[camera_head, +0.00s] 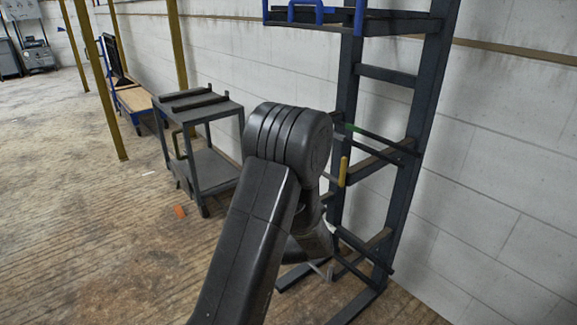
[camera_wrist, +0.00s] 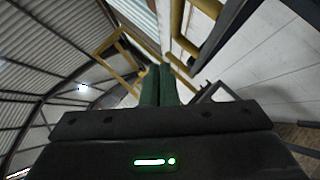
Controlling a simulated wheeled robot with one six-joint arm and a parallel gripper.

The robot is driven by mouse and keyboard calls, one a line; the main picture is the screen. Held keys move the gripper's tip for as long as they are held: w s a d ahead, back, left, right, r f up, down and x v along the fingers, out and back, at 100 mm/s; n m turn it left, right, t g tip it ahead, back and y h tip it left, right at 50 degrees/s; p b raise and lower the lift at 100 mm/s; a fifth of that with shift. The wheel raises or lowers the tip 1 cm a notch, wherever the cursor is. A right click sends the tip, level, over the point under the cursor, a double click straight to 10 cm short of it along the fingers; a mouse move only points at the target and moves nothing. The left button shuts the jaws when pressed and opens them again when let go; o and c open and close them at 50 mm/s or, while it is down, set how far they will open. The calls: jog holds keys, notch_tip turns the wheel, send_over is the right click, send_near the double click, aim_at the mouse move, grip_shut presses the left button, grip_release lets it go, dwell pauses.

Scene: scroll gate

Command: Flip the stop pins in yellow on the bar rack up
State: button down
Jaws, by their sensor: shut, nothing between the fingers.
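The bar rack (camera_head: 425,110) is a tall dark frame against the white wall, right of my arm. A yellow stop pin (camera_head: 343,171) looks upright at the front end of a middle-level rack arm, close to the right side of my wrist. Other yellow pins on the rack cannot be made out, and my arm hides part of its left side. In the wrist view my gripper (camera_wrist: 160,85) shows its two green-dark fingers together, shut and empty. Yellow bars (camera_wrist: 187,25) show beyond the fingers; I cannot tell whether any is a pin.
Blue pieces (camera_head: 319,12) sit on the rack's top level. Dark bars (camera_head: 385,140) lie at the middle level. A dark two-level cart (camera_head: 210,165) stands left of my arm. Yellow posts (camera_head: 95,75) rise farther left. An orange object (camera_head: 180,211) lies on the floor; the left floor is open.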

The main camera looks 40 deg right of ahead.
jog(key=v, duration=0.7)
jog(key=shift+s+a+r, duration=0.25)
jog(key=shift+s+a, duration=0.05)
jog(key=shift+a, duration=0.05)
jog(key=shift+d, duration=0.1)
